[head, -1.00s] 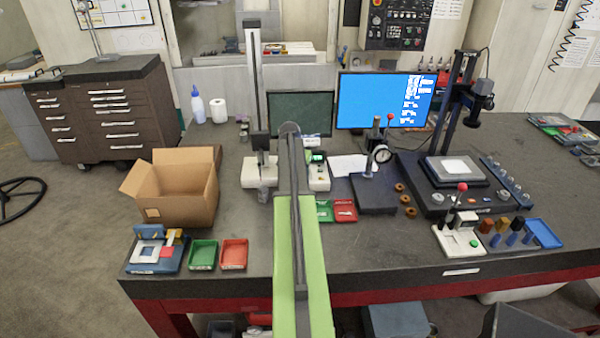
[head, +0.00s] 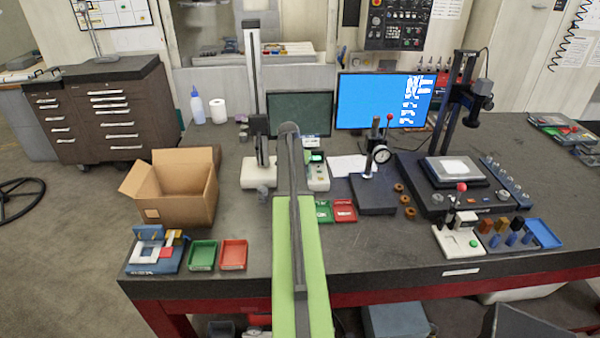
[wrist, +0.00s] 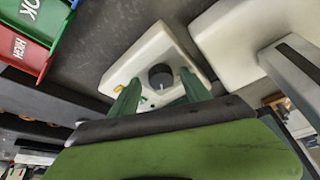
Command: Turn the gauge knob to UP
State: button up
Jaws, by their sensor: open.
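The gauge's dark round knob (wrist: 161,74) sits on a white control box (wrist: 150,52) in the wrist view. A small pale mark shows at the knob's lower edge. The box also shows in the head view (head: 318,178), right of my arm. My gripper (wrist: 160,92) is open, with a green finger to either side of the knob's near side. I cannot tell whether a finger touches it. In the head view my arm hides the gripper and the knob. The gauge's tall column (head: 255,80) stands left of my arm. No UP label is readable.
Green (head: 324,211) and red (head: 345,210) trays lie just right of my arm. A dial indicator stand (head: 374,195) is further right. An open cardboard box (head: 180,195) stands left. The bench front between the left trays and my arm is clear.

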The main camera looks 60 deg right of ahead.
jog(key=w+p+v, duration=0.1)
jog(key=p+v, duration=1.5)
jog(key=v, duration=0.1)
jog(key=shift+s+r, duration=0.25)
jog(key=shift+s, duration=0.2)
jog(key=shift+f, duration=0.1)
